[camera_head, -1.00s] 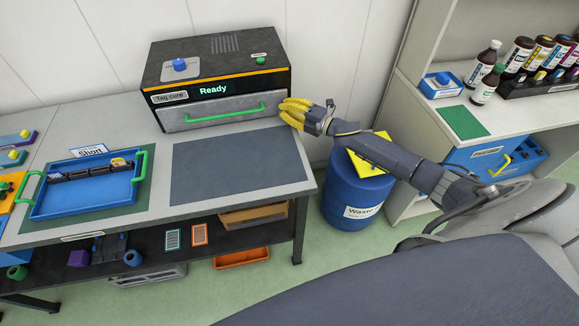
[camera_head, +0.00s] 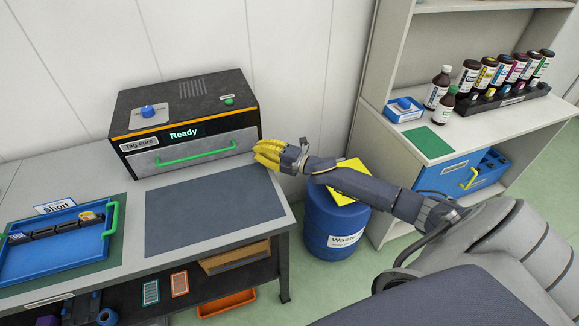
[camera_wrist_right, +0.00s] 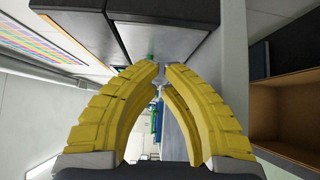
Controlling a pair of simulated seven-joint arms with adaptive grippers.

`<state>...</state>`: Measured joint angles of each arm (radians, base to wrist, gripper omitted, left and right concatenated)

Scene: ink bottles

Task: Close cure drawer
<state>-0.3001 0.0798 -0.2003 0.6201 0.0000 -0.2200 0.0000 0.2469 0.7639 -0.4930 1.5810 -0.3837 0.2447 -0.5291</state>
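The cure unit (camera_head: 185,95) is a black box with an orange stripe, a "Tag cure" label and a lit "Ready" sign. Its grey cure drawer (camera_head: 200,139) with a green bar handle (camera_head: 195,157) looks flush with the front. My right gripper (camera_head: 257,150) is at the drawer front's right end, beside the handle and not around it. In the right wrist view its yellow fingers (camera_wrist_right: 162,68) converge with tips nearly together and nothing between them. A grey panel, apparently the drawer front (camera_wrist_right: 165,38), lies just beyond the tips. My left gripper is out of view.
A dark mat (camera_head: 210,210) lies clear before the unit. A blue tray (camera_head: 50,262) is at the left. A blue waste barrel (camera_head: 333,225) with a yellow top stands below my right forearm. Bottles (camera_head: 500,75) stand on the right shelf.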

